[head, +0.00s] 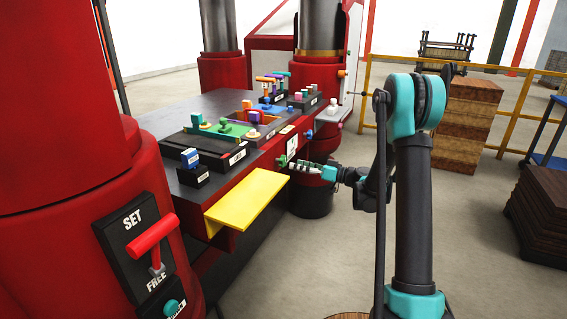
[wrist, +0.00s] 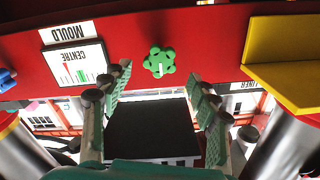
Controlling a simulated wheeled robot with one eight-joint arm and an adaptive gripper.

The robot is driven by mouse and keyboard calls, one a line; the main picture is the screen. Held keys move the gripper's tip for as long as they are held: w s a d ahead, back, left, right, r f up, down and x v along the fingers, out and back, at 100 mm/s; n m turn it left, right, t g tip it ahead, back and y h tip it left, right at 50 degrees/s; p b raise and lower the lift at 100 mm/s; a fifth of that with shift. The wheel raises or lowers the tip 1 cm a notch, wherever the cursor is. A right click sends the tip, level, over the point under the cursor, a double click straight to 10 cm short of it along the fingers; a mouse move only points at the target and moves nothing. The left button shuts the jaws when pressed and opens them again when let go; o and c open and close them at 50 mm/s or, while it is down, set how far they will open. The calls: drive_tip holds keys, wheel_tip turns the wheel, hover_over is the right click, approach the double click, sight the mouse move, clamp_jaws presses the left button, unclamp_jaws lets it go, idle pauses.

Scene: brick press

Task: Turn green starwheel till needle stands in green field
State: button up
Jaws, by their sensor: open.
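The green starwheel (wrist: 159,61) sits on the red press face in the wrist view, with a pale mark on its hub. My gripper (wrist: 159,82) is open, one finger to each side of the wheel and short of it, holding nothing. In the head view my gripper (head: 293,165) is by the press front. The white gauge (wrist: 75,64) is left of the wheel in the wrist view, upside down, under a MOULD label. It shows small green and red marks; I cannot tell which is the needle or where it stands. The gauge also appears in the head view (head: 292,144).
A yellow shelf (head: 243,199) juts from the press front, near the wheel, and shows in the wrist view (wrist: 290,62). A blue knob (wrist: 6,78) is beyond the gauge. A red SET/FREE lever (head: 152,240) is at lower left. The floor right of the press is open.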

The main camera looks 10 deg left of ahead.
sight(285, 162)
drive_tip(key=x, duration=0.7)
drive_tip(key=shift+c, duration=0.3)
drive_tip(key=c, duration=1.1)
drive_tip(key=shift+c, duration=0.2)
drive_tip(key=shift+m, duration=0.3)
